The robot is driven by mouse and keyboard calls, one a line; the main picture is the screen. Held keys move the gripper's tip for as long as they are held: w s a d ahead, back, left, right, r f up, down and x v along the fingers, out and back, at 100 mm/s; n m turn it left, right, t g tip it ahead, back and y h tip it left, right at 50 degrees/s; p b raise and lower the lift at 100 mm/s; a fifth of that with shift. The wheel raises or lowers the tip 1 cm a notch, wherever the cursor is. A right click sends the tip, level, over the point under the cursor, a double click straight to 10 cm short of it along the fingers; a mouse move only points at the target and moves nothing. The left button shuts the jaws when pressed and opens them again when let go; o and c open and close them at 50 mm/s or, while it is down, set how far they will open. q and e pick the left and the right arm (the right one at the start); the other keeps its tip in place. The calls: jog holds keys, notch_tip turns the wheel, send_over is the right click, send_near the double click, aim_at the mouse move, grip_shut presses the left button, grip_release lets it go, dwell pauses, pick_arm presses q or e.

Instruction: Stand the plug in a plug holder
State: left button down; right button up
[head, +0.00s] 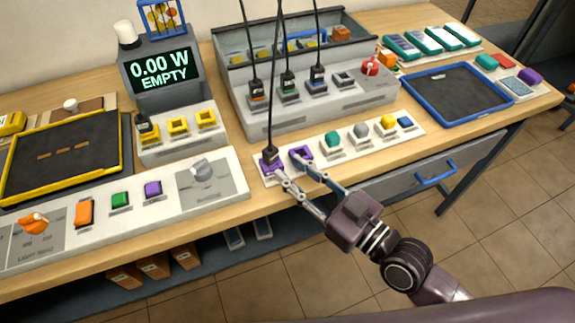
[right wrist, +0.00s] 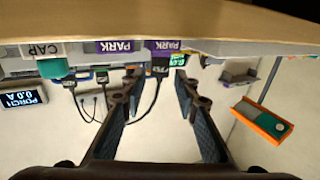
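A dark plug (head: 270,155) with a cable rising from it stands upright in the left purple holder (head: 273,167) on the white strip. A second purple holder (head: 301,154) beside it is empty. My right gripper (head: 288,166) is open, its fingertips apart and close to the plug's front right side. In the right wrist view, which is upside down, the plug (right wrist: 160,69) and its cable show between the two spread fingers (right wrist: 157,85); I cannot tell whether they touch it. My left gripper is not in view.
Several cabled plugs stand in the grey unit (head: 315,110) behind. Coloured caps and a blue piece sit along the strip (head: 345,146). A blue-rimmed tray (head: 408,88) lies right, a yellow-rimmed tray (head: 120,157) left. The meter (head: 160,68) reads 0.00 W EMPTY.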

jog(key=v, duration=0.6)
dwell(0.3)
jog(key=shift+s, duration=0.15)
dwell(0.5)
